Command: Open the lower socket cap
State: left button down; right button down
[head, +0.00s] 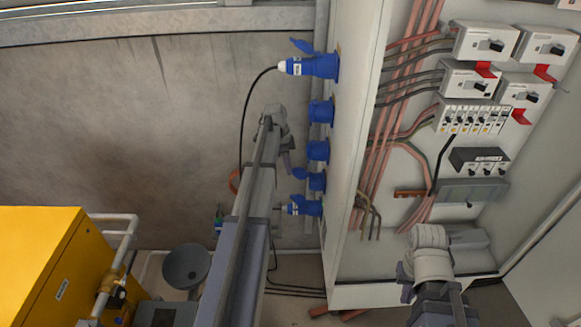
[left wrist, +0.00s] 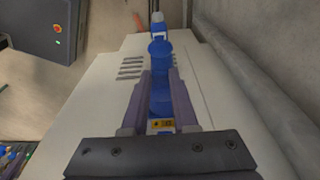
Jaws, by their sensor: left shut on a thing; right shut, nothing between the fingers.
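A column of blue sockets stands on the side wall of the white cabinet (head: 354,150). The top one holds a blue plug (head: 315,66) with its lid swung up. Capped sockets (head: 320,111) and (head: 318,150) sit below it. The lowest blue fitting (head: 305,207) sticks out to the left. My left gripper (head: 288,160) is beside the middle of the column. In the left wrist view my left gripper (left wrist: 160,100) has its fingers on both sides of a blue socket cap (left wrist: 161,98). My right gripper (head: 430,265) is low at the cabinet's open front; its fingertips are unclear.
Breakers (head: 486,41) and red wires (head: 412,60) fill the open cabinet on the right. A black cable (head: 244,125) hangs from the top plug behind my left arm. A yellow machine (head: 38,262) stands at lower left. The wall area left of the sockets is bare.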

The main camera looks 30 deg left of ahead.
pick_arm(q)
jog(key=shift+s+a+f+t+h+b, duration=0.2)
jog(key=shift+f+t+h+b, duration=0.45)
jog(key=shift+b, duration=0.75)
jog(key=shift+s+a+f+t+h+b, duration=0.1)
jog(key=shift+a+f+t+h+b, duration=0.2)
jog(key=shift+f+h+b, duration=0.9)
jog(key=shift+s+a+f+t+h+b, duration=0.15)
jog(key=shift+f+t+h+b, duration=0.35)
jog(key=shift+b, duration=1.1)
jog(key=shift+r, duration=0.15)
jog(key=c, duration=0.7)
grip_release()
jog(key=shift+w, duration=0.1)
jog(key=p+v, duration=0.6)
jog(key=v, duration=0.2)
